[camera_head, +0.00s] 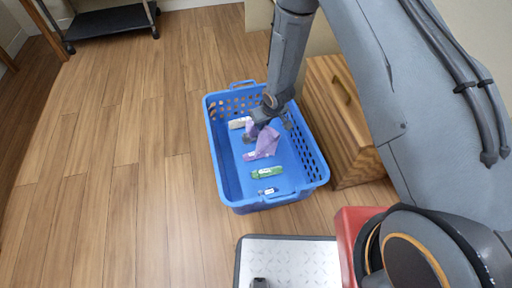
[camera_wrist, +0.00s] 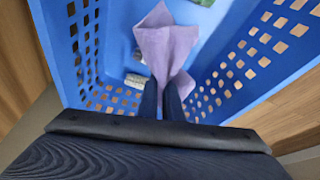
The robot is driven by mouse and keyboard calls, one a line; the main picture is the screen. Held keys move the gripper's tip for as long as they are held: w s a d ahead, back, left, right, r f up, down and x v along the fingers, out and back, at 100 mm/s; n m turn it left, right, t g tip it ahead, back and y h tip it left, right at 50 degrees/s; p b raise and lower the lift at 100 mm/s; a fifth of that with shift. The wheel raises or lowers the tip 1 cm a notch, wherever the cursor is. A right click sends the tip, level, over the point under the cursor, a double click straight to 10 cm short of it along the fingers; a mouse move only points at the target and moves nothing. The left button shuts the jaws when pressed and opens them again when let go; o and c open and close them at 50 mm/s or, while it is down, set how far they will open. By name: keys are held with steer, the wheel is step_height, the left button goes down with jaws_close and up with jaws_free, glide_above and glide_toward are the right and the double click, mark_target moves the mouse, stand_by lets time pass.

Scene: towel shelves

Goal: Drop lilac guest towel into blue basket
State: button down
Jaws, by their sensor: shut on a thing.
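The lilac guest towel (camera_head: 265,143) hangs crumpled from my gripper (camera_head: 258,122) inside the outline of the blue basket (camera_head: 225,170) in the head view. My gripper is shut on the towel and points down into the basket. In the wrist view, the towel (camera_wrist: 168,48) spreads out from between the fingertips (camera_wrist: 162,88), with the basket's perforated wall (camera_wrist: 215,88) close around it. I cannot tell whether the towel's lower end touches the basket floor.
Inside the basket lie a green item (camera_head: 267,173), a small blue-and-white item (camera_head: 268,190) and a pale item (camera_head: 240,123). A wooden box (camera_head: 345,125) stands right of the basket. A black wheeled cart (camera_head: 110,20) is at the back left. The wooden floor (camera_head: 120,170) left of the basket is clear.

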steer(key=c, duration=1.3)
jaws_free()
steer(key=shift+o, duration=0.5)
steer(key=o, duration=0.6)
steer(key=shift+c, duration=0.2)
steer(key=shift+r, duration=0.15)
steer(key=p+v, duration=0.5)
steer(key=shift+w+a+r, duration=0.1)
steer(key=shift+w+r, duration=0.05)
steer(key=shift+r, duration=0.25)
steer(key=p+v, duration=0.2)
steer(key=v, duration=0.5)
steer(key=shift+s+r, duration=0.2)
steer(key=shift+r, duration=0.15)
